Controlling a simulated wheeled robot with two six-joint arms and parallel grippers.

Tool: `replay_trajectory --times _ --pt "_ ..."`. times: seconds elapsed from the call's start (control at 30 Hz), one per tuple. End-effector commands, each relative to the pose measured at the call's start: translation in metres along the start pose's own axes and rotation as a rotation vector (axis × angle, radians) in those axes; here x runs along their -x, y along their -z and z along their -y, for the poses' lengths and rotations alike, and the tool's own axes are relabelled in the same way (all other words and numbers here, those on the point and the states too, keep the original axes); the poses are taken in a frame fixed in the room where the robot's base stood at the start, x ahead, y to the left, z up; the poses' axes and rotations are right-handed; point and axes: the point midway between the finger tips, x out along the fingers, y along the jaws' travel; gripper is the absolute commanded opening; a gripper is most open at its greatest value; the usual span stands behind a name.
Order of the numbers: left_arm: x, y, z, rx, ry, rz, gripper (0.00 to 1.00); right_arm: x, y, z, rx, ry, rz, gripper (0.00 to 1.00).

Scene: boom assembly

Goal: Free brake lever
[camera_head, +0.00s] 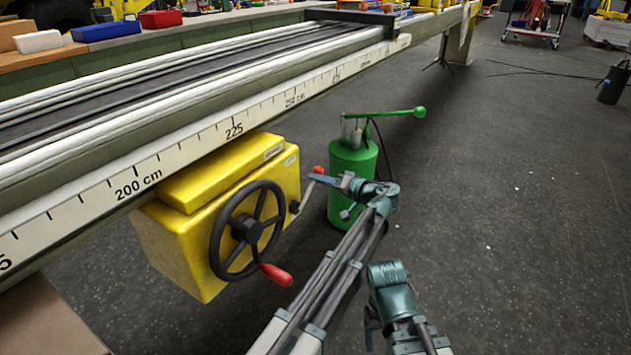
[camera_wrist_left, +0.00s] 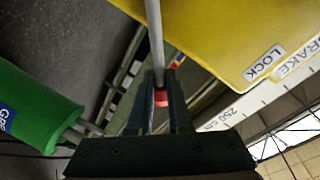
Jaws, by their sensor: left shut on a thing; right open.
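The brake lever (camera_head: 305,190) is a thin grey rod with a red knob (camera_head: 318,170), on the right side of the yellow brake box (camera_head: 185,250). My left gripper (camera_head: 322,179) is shut on the lever just below the knob. In the left wrist view the rod (camera_wrist_left: 154,35) runs down between the fingers (camera_wrist_left: 160,95), with the red knob (camera_wrist_left: 160,98) between them. The box there carries labels reading LOCK (camera_wrist_left: 263,62) and BRAKE. My right gripper (camera_head: 371,325) is open and low at the bottom of the head view, away from the lever; its fingertips are hard to make out.
A black handwheel (camera_head: 232,252) with a red handle (camera_head: 276,275) is on the box front. A green canister (camera_head: 352,165) with a long green handle stands behind my left gripper. The long beam (camera_head: 235,120) with a scale runs above the box.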

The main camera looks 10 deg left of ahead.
Motion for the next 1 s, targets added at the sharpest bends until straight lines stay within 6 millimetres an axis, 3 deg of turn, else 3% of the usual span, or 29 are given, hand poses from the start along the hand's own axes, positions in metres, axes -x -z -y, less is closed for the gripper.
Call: replay_trajectory --times 0.3,1.0 --pt "-0.004 0.005 -0.02 -0.165 0.0 0.022 0.0 -0.011 0.001 0.001 0.0 0.0 -0.001 0.69" --pt "-0.005 0.004 -0.026 -0.232 -0.001 0.035 0.0 -0.014 0.001 0.001 0.0 0.0 -0.001 0.69"
